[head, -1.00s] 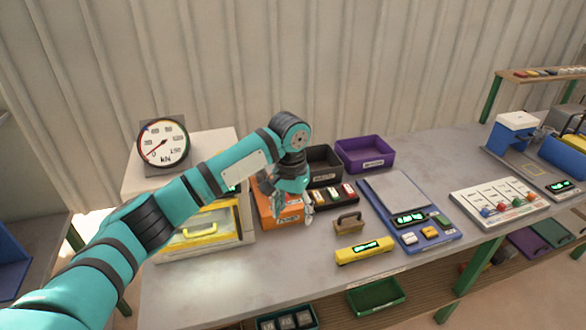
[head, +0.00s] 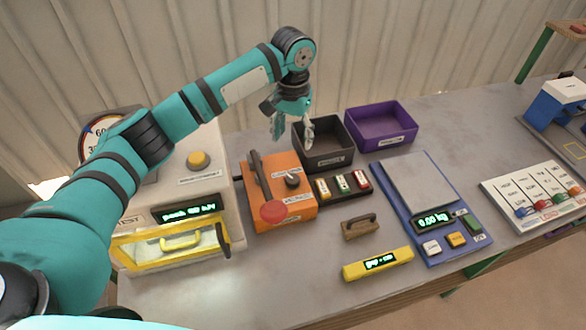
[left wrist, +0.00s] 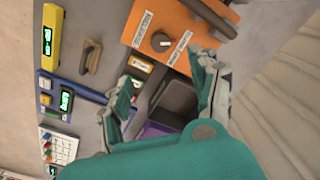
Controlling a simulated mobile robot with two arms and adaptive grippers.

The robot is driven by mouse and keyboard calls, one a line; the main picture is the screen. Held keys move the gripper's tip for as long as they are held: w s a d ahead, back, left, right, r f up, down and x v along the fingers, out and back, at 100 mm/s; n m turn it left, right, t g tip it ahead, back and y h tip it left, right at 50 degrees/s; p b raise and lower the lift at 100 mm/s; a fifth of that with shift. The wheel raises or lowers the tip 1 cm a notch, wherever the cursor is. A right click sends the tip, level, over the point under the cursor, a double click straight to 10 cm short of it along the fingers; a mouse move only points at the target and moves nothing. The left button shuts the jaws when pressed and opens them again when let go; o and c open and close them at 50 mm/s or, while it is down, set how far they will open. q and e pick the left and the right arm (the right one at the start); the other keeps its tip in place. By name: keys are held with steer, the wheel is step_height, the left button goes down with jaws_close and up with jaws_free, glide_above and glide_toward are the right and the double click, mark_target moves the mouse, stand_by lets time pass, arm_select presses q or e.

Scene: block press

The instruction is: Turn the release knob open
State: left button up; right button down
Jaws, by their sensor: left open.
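The orange control box (head: 277,205) sits on the bench to the right of the press. The knob also shows in the left wrist view (left wrist: 160,42) on the orange face between printed labels. My left gripper (head: 292,138) is open and empty, pointing down above and behind the box, near the black bin. In the left wrist view its fingertips (left wrist: 163,70) are spread just short of the knob. The gripper is apart from the knob. My right gripper is not in view.
The press (head: 170,235) with its yellow-framed door is at left. A black bin (head: 325,150) and a purple bin (head: 381,133) stand behind. A button strip (head: 343,185), a brown-handled block (head: 361,227), a yellow gauge (head: 378,262) and a blue scale (head: 432,228) lie right.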

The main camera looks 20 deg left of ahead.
arm_select(q)
step_height(320, 180, down, 3)
steer(key=p, duration=0.3)
glide_above(293, 178)
step_height(293, 178, down, 8)
step_height(293, 178, down, 4)
steer(key=shift+r+p, duration=0.15)
steer(key=shift+p, duration=0.15)
steer(key=shift+f, duration=0.55)
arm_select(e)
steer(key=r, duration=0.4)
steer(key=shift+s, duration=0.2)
arm_select(q)
steer(key=shift+c, duration=0.9)
steer(key=c, duration=1)
steer(key=shift+o, duration=0.2)
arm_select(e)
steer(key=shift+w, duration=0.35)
